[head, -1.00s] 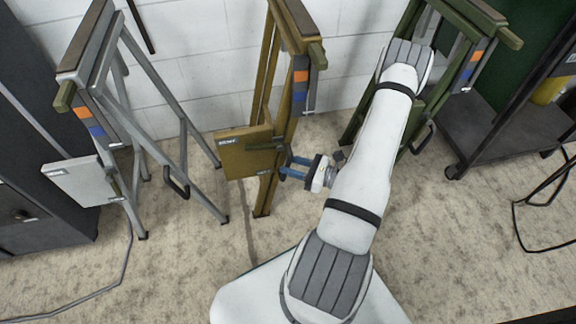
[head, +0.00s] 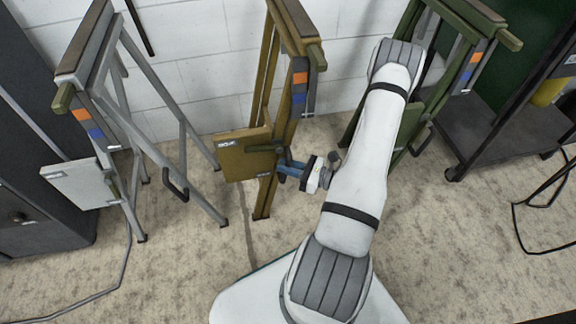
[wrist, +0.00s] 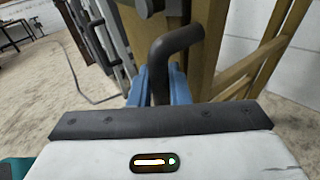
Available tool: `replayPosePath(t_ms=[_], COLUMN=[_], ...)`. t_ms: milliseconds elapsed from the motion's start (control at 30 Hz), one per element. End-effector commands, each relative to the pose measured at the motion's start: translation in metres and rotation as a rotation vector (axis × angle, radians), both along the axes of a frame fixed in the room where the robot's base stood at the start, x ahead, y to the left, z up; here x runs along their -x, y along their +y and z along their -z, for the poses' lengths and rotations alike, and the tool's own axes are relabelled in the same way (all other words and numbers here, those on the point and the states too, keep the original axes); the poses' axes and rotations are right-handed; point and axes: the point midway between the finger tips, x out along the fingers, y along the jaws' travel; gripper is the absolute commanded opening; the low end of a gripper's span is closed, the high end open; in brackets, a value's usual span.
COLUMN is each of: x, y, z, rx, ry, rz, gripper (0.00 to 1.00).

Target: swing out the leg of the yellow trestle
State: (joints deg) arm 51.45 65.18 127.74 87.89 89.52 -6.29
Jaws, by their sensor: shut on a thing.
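The yellow trestle (head: 266,196) stands folded in the middle of the head view, its legs close together. My gripper (head: 283,162) reaches in from the right at the handle. In the wrist view the handle (wrist: 176,40) bends down between the blue fingers of my gripper (wrist: 162,88), which are shut on it. The fingers hide part of the handle's lower end.
A grey trestle (head: 185,152) with its leg spread stands at the left. A green trestle (head: 487,12) stands at the right, partly behind my arm. A dark cart (head: 510,130) is farther right, and a white block wall (head: 190,70) is behind. The floor in front is clear.

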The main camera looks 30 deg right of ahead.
Motion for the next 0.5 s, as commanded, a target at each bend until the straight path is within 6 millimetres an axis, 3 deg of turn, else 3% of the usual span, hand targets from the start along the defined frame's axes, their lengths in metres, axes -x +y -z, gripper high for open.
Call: replayPosePath(t_ms=[333, 500], x=[0.001, 0.011], y=[-0.005, -0.041], z=[0.0, 0.001], rx=[0.013, 0.119], ry=[0.003, 0.031], rz=[0.001, 0.005], gripper=[0.0, 0.0])
